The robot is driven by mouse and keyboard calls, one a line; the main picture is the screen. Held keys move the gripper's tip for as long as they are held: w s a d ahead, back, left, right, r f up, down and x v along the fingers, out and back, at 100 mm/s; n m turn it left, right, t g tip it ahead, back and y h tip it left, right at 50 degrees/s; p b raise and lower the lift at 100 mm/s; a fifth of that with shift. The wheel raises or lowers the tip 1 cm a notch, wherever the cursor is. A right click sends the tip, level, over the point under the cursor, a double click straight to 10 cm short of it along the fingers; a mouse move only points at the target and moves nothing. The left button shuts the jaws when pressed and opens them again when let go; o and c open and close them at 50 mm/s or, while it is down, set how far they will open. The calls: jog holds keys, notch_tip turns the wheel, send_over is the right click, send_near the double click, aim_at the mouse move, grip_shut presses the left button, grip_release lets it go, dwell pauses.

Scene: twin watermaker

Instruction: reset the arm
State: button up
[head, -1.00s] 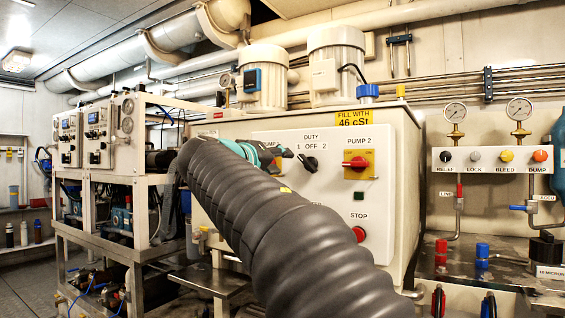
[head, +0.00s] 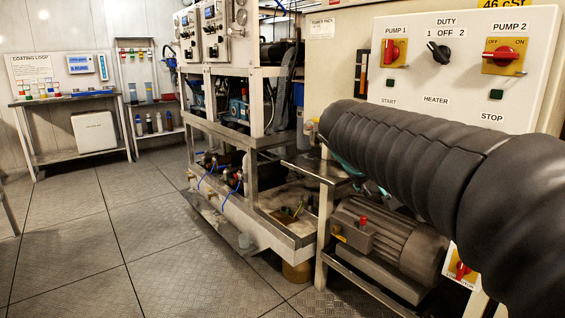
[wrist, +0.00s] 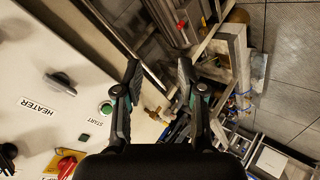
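My gripper (wrist: 160,90) shows in the wrist view with its two dark fingers spread apart and nothing between them. In the head view my dark ribbed arm reaches in from the right edge across the lower part of the control panel (head: 470,85). The gripper end is mostly hidden behind my arm there, with only a bit of teal showing below it. In the wrist view the panel face with the HEATER label (wrist: 38,107) and the green START button (wrist: 105,108) lies left of the fingers. The fingers appear apart from the panel; exact clearance cannot be told.
A motor (head: 385,240) sits on a low frame under my arm. A metal rack (head: 250,150) with gauges and a drip tray stands left of it. A coating loop bench (head: 70,98) is at the far left. The plated floor (head: 130,240) is open at left.

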jog(key=s+a+f+m+y, duration=0.1)
jog(key=s+f+y, duration=0.1)
jog(key=s+f, duration=0.4)
jog(key=s+a+f+m+g+y, duration=0.1)
jog(key=s+f, duration=0.4)
jog(key=s, duration=0.6)
jog(key=s+a+f+m+g+y, duration=0.1)
jog(key=s+f+y, duration=0.1)
jog(key=s+f, duration=0.4)
jog(key=s, duration=0.3)
jog(key=shift+s+a+f+y, duration=0.15)
jog(key=shift+a+f+y, duration=0.1)
jog(key=shift+f+y, duration=0.15)
jog(key=shift+d, duration=0.1)
